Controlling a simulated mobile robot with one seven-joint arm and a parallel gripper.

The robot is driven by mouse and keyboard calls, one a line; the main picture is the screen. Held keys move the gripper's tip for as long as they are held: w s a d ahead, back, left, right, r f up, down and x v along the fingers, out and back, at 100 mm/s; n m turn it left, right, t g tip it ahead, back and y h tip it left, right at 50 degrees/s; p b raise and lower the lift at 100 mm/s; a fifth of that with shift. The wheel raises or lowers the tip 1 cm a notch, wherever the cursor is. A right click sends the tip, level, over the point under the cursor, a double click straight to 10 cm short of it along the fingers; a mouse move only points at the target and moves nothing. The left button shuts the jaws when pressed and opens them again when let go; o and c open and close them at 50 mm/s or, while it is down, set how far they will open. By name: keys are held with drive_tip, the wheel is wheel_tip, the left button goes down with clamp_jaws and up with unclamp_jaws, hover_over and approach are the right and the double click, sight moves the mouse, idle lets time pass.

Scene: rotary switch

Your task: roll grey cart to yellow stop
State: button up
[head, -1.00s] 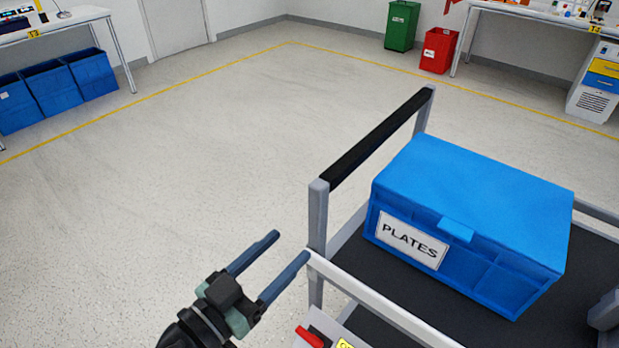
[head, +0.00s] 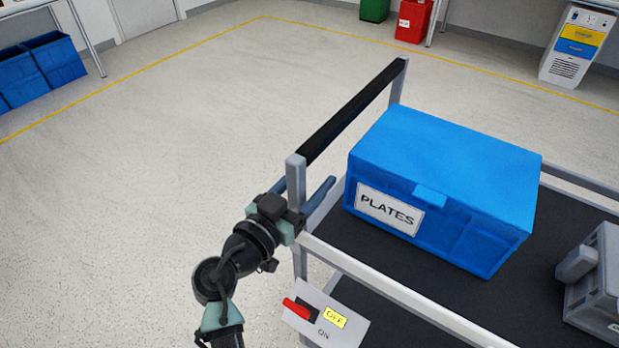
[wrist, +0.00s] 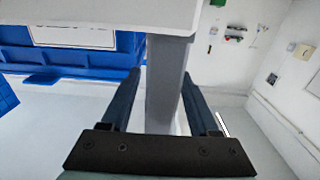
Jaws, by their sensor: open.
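The grey cart (head: 390,285) stands at the right in the head view, with a black handle bar (head: 352,110) between two grey posts. My gripper (head: 305,184) is open at the cart's near-left corner post (head: 297,172). In the wrist view my gripper (wrist: 159,75) has one finger on each side of a grey post (wrist: 166,90), with gaps showing; contact cannot be told. A blue lidded box labelled PLATES (head: 445,180) sits on the cart's black deck. No yellow stop can be made out; a yellow line (head: 150,65) runs along the floor.
A panel (head: 325,312) with a red lever and OFF and ON labels is at the cart's near side. A grey case (head: 597,285) lies on the deck at right. Blue bins (head: 50,65) stand far left. Floor left of the cart is clear.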

clamp_jaws()
idle(1.4)
